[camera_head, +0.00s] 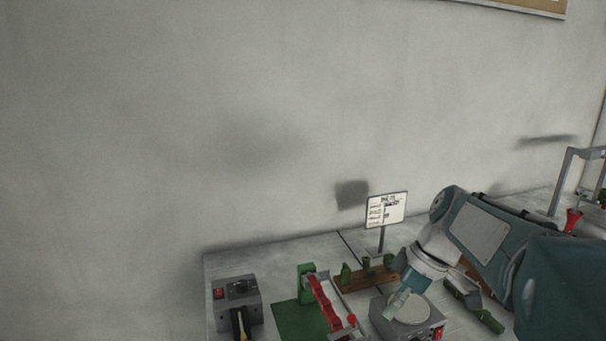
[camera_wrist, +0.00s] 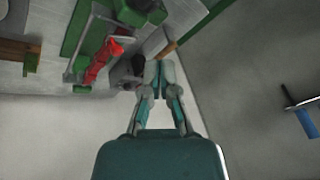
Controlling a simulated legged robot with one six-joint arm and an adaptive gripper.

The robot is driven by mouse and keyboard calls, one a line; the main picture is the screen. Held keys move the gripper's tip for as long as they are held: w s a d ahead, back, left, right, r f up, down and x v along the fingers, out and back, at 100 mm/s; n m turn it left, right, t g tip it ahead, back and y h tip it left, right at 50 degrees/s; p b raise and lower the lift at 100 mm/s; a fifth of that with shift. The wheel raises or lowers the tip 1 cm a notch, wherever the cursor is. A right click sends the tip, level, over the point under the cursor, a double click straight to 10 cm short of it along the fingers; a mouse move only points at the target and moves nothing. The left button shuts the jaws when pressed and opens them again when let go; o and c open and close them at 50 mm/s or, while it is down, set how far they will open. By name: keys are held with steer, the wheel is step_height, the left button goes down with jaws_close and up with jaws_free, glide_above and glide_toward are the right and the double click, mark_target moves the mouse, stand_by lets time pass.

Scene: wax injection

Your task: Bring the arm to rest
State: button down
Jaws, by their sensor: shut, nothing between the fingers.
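My arm (camera_head: 485,235), teal and white, reaches in from the right of the head view, low over the worktable. My gripper (camera_head: 396,303) points down and left beside the round plate of a grey device (camera_head: 410,310). In the wrist view my gripper (camera_wrist: 159,66) has its fingertips together with nothing held. What lies directly under the fingertips is hard to tell.
The worktable (camera_head: 285,255) stands against a grey wall. It holds a grey box (camera_head: 236,298), a green stand with a red clamp (camera_head: 325,303), a wooden rack (camera_head: 362,276) and a sign (camera_head: 386,210). A blue-handled tool (camera_wrist: 305,122) shows in the wrist view.

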steer(key=s+f+m+t+h, duration=0.2)
steer(key=s+m+t+h, duration=0.1)
steer(key=s+m, duration=0.4)
steer(key=s+f+m+t+h, duration=0.25)
steer(key=s+m, duration=0.25)
steer(key=s, duration=0.4)
step_height(320, 180, up, 10)
steer(key=n+g+h, duration=0.3)
steer(key=g, duration=0.1)
glide_above(351, 317)
steer(key=s+a, duration=0.1)
steer(key=a, duration=0.3)
steer(key=shift+y, duration=0.25)
steer(key=x, duration=1.4)
steer(key=shift+s+f, duration=0.1)
steer(key=shift+f, duration=0.1)
